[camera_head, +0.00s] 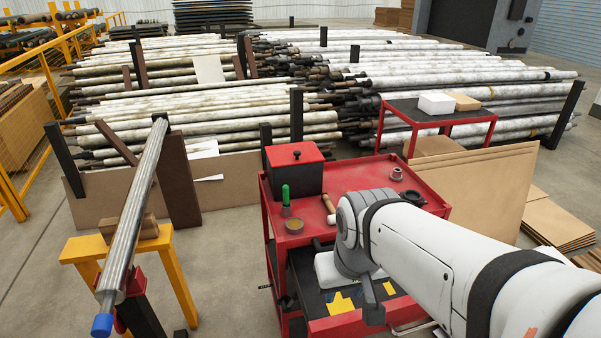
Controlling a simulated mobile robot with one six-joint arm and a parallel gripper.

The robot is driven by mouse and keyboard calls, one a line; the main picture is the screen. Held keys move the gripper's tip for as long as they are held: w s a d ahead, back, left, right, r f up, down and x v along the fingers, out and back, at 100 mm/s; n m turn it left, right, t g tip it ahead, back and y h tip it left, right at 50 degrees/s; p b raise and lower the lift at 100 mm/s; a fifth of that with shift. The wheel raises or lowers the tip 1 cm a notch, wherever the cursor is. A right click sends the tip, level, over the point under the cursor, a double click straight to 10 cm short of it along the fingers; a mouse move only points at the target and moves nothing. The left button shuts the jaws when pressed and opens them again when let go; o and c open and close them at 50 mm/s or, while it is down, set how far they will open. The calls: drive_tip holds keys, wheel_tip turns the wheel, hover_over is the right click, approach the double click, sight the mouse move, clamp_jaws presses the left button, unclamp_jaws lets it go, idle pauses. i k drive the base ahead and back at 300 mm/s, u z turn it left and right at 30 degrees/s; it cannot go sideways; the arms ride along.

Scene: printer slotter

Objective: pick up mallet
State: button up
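What looks like the mallet (328,203) lies on the top tray of the red cart (291,242). A short brown, wooden-looking length of it shows just left of my white arm. The arm may hide the rest, so I cannot make out its full shape. My arm reaches in from the lower right over the cart. Its dark end part (373,306) hangs at the cart's front, lower in the picture than the mallet and apart from it. The fingers cannot be made out, and nothing is seen held.
The cart top also holds a red box with a black base (294,171), a green-handled tool (286,195), a round tin (294,226) and a small ring-shaped part (397,174). A long metal roller (137,205) rests on a yellow stand (117,243) at left. Open floor lies between.

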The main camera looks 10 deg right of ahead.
sight(332, 219)
drive_tip(key=i, duration=0.95)
drive_tip(key=u, duration=0.05)
